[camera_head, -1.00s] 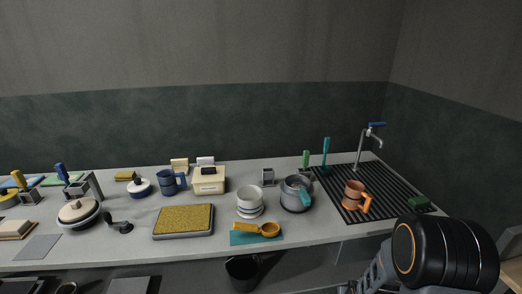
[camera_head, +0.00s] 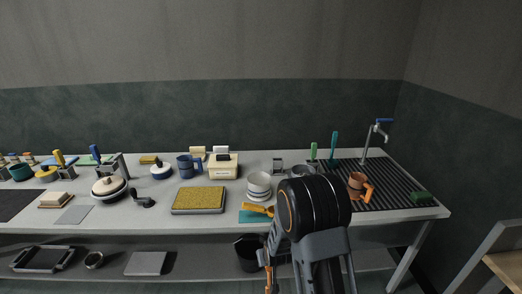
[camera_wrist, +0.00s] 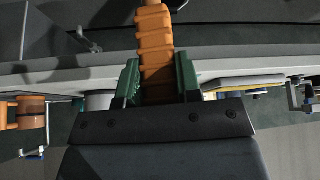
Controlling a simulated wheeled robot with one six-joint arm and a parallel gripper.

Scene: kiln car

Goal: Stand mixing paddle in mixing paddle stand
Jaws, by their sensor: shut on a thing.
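An orange ribbed handle (camera_wrist: 155,50), which I take to be the mixing paddle, is between the green jaws of my gripper (camera_wrist: 157,78) in the wrist view. In the head view a bit of orange (camera_head: 268,284) shows low beside my arm, in front of the counter; the rest is hidden. A small grey metal holder (camera_head: 278,164) at the back of the counter looks empty; it may be the mixing paddle stand, but I cannot tell for sure.
White bowls (camera_head: 259,185), an orange scoop (camera_head: 257,208) on a teal mat and a yellow sponge tray (camera_head: 199,199) stand near the front. An orange mug (camera_head: 357,185) stands on the black drainer (camera_head: 392,190). A black bucket (camera_head: 248,252) is below the counter.

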